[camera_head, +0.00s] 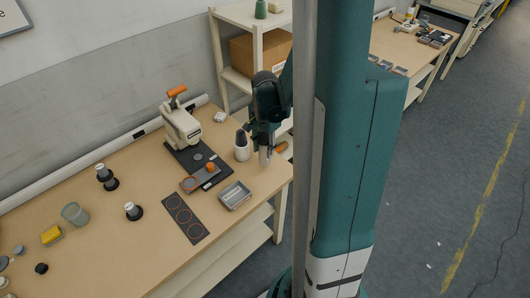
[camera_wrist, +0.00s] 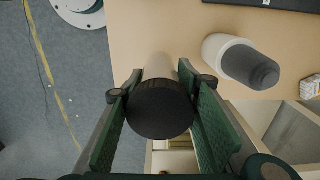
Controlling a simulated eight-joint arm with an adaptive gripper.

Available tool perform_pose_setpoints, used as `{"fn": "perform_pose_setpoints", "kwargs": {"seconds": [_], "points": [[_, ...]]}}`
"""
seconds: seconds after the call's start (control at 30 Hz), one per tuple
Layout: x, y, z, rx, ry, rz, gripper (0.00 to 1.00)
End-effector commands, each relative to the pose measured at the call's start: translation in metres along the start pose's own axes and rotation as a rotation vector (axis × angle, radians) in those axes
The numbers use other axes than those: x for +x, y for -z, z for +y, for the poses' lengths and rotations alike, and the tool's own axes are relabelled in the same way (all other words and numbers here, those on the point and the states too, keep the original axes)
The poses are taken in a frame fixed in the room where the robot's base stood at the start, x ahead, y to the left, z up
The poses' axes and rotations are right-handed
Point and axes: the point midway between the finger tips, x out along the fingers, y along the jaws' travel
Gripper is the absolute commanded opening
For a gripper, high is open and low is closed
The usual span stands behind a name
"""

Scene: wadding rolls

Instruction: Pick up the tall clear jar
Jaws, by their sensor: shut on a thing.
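The tall clear jar (camera_wrist: 160,108) shows in the wrist view with its round black lid toward the camera and its pale body running away beyond it. My gripper (camera_wrist: 162,90) has one green finger pad on each side of it and is shut on it. In the head view my gripper (camera_head: 265,142) points down over the right end of the workbench, with the jar's pale lower part (camera_head: 265,159) under it. Whether the jar's base touches the bench I cannot tell.
A white bottle with a dark grey top (camera_head: 242,148) stands close left of the jar; it also shows in the wrist view (camera_wrist: 226,52). A metal tray (camera_head: 235,195) and a beige press (camera_head: 181,124) are nearby. The bench's right edge is close. A shelf (camera_head: 235,80) stands behind.

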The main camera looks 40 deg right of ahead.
Motion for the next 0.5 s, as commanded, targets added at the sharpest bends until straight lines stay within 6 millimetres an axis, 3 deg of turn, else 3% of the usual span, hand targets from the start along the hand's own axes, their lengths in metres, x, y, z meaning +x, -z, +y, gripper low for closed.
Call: {"fn": "perform_pose_setpoints", "kwargs": {"seconds": [0.23,0.5], "points": [[-0.032,0.000,0.001,0.000,0.000,0.000,0.17],[-0.052,0.000,0.000,0.000,0.000,0.000,0.17]]}}
